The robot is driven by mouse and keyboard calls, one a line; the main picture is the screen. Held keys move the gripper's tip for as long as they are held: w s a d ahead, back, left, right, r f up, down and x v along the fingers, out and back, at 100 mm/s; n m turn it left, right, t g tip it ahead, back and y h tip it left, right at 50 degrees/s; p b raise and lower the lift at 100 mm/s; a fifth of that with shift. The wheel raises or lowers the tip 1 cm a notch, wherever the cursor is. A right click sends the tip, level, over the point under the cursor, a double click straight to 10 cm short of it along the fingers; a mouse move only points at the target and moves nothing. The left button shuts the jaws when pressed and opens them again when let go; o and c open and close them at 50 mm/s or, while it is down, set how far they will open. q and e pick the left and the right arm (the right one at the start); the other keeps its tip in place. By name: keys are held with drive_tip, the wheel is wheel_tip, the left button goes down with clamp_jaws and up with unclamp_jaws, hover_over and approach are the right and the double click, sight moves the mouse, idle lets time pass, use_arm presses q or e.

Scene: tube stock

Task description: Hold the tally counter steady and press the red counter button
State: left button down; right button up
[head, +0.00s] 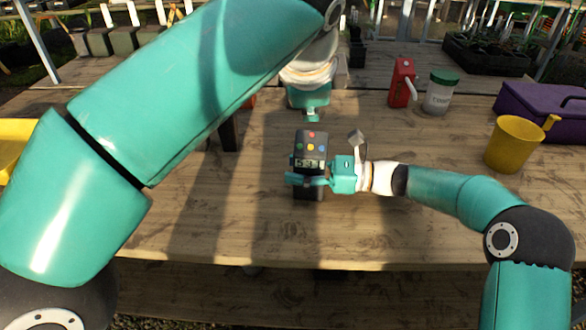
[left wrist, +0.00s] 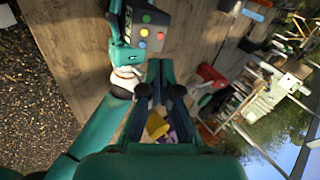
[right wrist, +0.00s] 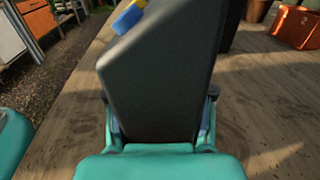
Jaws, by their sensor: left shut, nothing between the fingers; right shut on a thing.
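The tally counter (head: 310,143) is a dark block with a number display and several coloured buttons on its face. The red counter button (head: 312,133) is at the far end of that face in the head view. My right gripper (head: 309,181) is shut around the lower part of the counter, which looks upright. The left wrist view shows the counter (left wrist: 150,25) beyond the fingers.
A red bottle (head: 402,82), a green-lidded jar (head: 439,95), a yellow jug (head: 512,146) and a purple box (head: 540,108) stand at the right on the wooden table (head: 200,230). My left arm covers much of the left. The table's front middle is clear.

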use_arm(q)
drive_tip(key=w+a+f+t+y, duration=0.1)
drive_tip(key=w+a+t+y, duration=0.3)
drive_tip(key=s+d+r+m+t+h, duration=0.1)
drive_tip(key=s+d+m+t, duration=0.3)
drive_tip(key=m, duration=0.3)
drive_tip(key=shift+s+r+t+h, duration=0.3)
drive_tip(key=shift+s+t, duration=0.2)
drive_tip(key=shift+s, duration=0.15)
